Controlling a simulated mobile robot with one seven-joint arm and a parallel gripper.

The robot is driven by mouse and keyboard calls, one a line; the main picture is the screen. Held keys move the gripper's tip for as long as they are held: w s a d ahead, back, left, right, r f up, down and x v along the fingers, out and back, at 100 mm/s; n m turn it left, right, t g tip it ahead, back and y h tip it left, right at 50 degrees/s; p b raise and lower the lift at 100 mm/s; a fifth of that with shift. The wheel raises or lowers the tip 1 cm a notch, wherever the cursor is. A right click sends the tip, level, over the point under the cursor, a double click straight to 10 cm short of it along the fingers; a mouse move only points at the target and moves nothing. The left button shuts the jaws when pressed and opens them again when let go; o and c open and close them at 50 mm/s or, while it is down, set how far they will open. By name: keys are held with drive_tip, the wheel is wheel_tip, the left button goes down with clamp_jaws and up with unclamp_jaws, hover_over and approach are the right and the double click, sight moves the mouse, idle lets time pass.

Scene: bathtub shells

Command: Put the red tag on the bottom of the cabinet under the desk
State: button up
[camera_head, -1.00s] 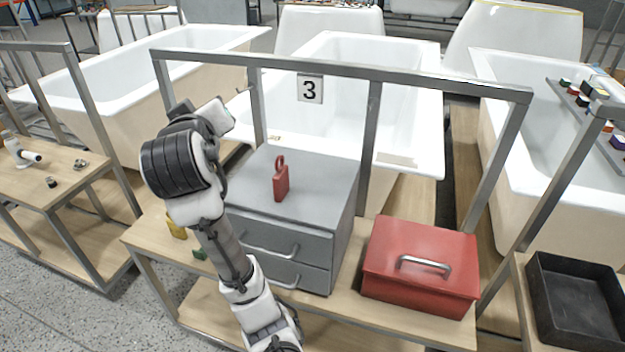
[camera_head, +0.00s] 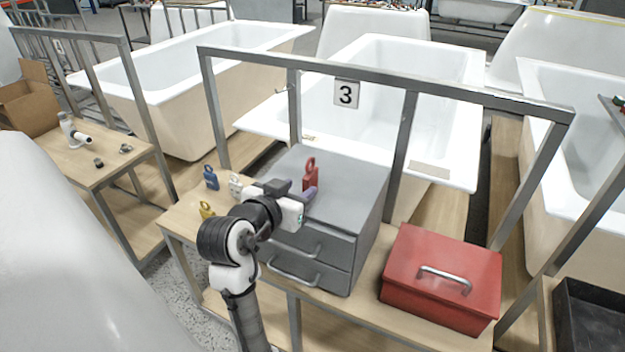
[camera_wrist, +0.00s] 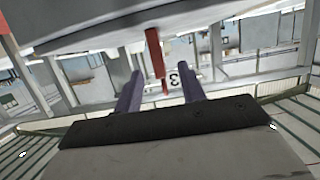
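The red tag (camera_head: 310,180), shaped like a padlock with a loop on top, stands upright on the grey drawer cabinet (camera_head: 345,180). In the wrist view the red tag (camera_wrist: 154,52) hangs upside down in the picture, between the lines of my two purple fingers. My gripper (camera_head: 292,190) is open, at the near left side of the tag and just above the cabinet top. The fingers (camera_wrist: 160,88) are apart with nothing clamped; whether they reach around the tag I cannot tell. The cabinet stands on a wooden desk (camera_head: 352,300); a lower board shows partly beneath.
A red toolbox (camera_head: 442,275) stands right of the cabinet. Blue (camera_head: 211,178), white (camera_head: 235,185) and yellow (camera_head: 206,210) tags stand on the desk's left part. A metal frame with a number 3 sign (camera_head: 346,94) rises behind. A black tray (camera_head: 590,318) is at the right.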

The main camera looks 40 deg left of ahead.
sight(314, 179)
drive_tip(key=p+x, duration=0.2)
drive_tip(key=x, duration=0.6)
drive_tip(key=shift+w+f, duration=0.1)
clamp_jaws()
